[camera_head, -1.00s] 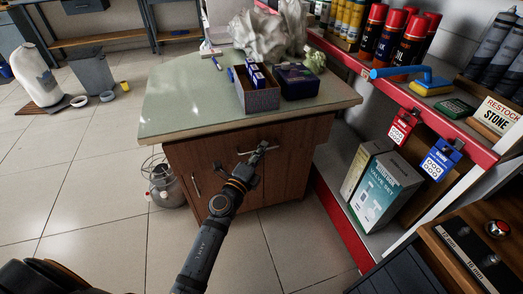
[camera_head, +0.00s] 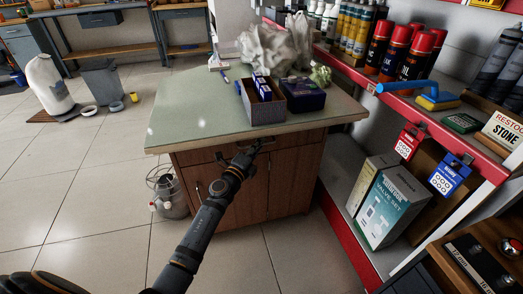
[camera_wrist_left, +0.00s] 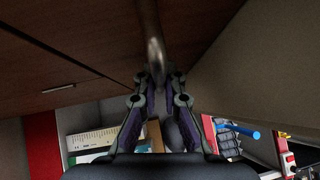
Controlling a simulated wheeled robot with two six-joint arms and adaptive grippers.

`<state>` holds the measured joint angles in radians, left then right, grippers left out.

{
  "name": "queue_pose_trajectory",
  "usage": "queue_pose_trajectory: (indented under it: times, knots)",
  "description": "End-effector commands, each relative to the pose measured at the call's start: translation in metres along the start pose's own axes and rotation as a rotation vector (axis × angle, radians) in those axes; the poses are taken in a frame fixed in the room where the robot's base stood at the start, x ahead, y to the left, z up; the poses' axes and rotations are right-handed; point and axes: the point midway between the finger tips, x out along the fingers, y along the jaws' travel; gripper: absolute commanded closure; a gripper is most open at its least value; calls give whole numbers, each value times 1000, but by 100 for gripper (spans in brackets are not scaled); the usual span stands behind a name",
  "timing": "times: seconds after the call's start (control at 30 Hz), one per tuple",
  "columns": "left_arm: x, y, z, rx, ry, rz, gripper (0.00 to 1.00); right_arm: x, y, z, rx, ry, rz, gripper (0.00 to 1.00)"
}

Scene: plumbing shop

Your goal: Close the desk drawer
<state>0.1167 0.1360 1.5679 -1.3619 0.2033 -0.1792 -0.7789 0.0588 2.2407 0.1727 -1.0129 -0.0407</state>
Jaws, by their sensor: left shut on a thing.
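The wooden desk (camera_head: 198,158) has a pale green top. Its drawer front (camera_head: 300,139) lies just below the top's right part, and any remaining gap is too small to judge. My left gripper (camera_head: 252,150) is at the drawer's metal bar handle (camera_head: 266,142), arm stretched forward from below. In the left wrist view the left gripper (camera_wrist_left: 161,78) has its fingers closed together on the handle (camera_wrist_left: 152,45), in front of the brown panels (camera_wrist_left: 60,50). The fingers partly hide the handle. My right gripper is not in view.
On the desk top stand a box of blue packets (camera_head: 262,105), a dark blue box (camera_head: 303,96) and a crumpled pale mass (camera_head: 272,45). A red-edged shelf (camera_head: 450,130) stands close on the right. A metal canister (camera_head: 168,193) is left of the desk. Floor in front is clear.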

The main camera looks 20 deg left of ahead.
Motion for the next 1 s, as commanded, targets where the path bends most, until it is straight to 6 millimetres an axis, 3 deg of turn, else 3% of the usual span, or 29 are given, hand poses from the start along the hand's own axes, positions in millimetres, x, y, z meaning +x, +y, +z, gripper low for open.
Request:
queue_pose_trajectory:
  times: [0.17,0.2,0.27,0.67,0.83,1.0]
  knots:
    - [1,-3,3,3,-9,-3,100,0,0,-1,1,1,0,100]
    - [1,-3,3,4,-9,-3,89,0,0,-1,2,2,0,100]
    - [1,-3,3,4,-9,-3,81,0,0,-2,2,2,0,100]
    - [0,-3,2,4,-7,-3,81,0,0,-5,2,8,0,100]
    - [-22,-1,2,6,-7,0,81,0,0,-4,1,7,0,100]
    - [-68,-1,1,4,-4,1,81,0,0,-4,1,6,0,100]
